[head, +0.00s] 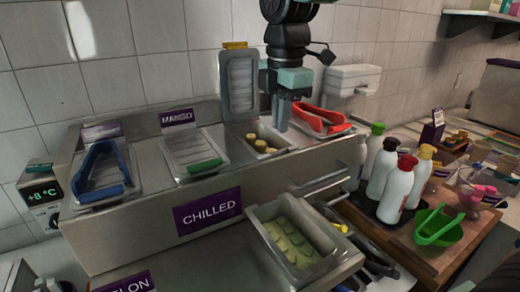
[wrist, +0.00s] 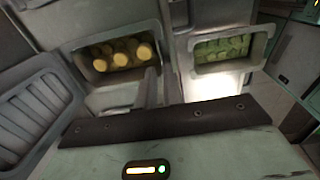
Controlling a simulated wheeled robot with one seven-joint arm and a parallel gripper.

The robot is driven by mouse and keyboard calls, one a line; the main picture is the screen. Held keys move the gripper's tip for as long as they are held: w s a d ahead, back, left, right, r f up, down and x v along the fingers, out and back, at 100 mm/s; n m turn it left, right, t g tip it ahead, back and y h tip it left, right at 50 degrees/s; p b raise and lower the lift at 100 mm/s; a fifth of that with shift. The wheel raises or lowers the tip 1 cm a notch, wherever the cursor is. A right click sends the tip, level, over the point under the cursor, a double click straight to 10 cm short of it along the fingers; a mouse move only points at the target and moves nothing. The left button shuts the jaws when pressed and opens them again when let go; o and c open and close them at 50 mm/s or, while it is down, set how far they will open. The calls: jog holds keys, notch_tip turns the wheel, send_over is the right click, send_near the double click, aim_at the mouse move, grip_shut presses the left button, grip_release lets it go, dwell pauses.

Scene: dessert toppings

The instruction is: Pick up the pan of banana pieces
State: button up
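The pan of banana pieces (head: 250,128) is a small metal pan set in the upper counter, with round yellow pieces (head: 261,146) inside. Its lid (head: 239,84) stands upright behind it. The pan also shows in the wrist view (wrist: 94,72), at upper left. My gripper (head: 283,128) points down at the right side of this pan in the head view, its tips near the rim. I cannot tell whether it touches the rim, and its finger gap is not clear. In the wrist view a grey finger-like part overlaps the pan's near right corner.
A metal pan of pale green pieces (head: 336,256) sits lower in front. Red tongs (head: 322,121) lie right of my gripper, and blue tongs (head: 101,172) lie at left. A closed mango lid (head: 187,146) is beside the banana pan. Several bottles (head: 395,190) stand at right.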

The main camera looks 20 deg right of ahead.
aim_at(278, 151)
jog(key=shift+w+f+p, duration=0.15)
jog(key=shift+f+p, duration=0.4)
jog(key=shift+f, duration=1.05)
jog(key=shift+w+f+p, duration=0.1)
jog(key=shift+f+p, duration=0.45)
jog(key=shift+f, duration=1)
grip_shut()
jog(key=shift+a, duration=0.1)
jog(key=shift+r, duration=0.2)
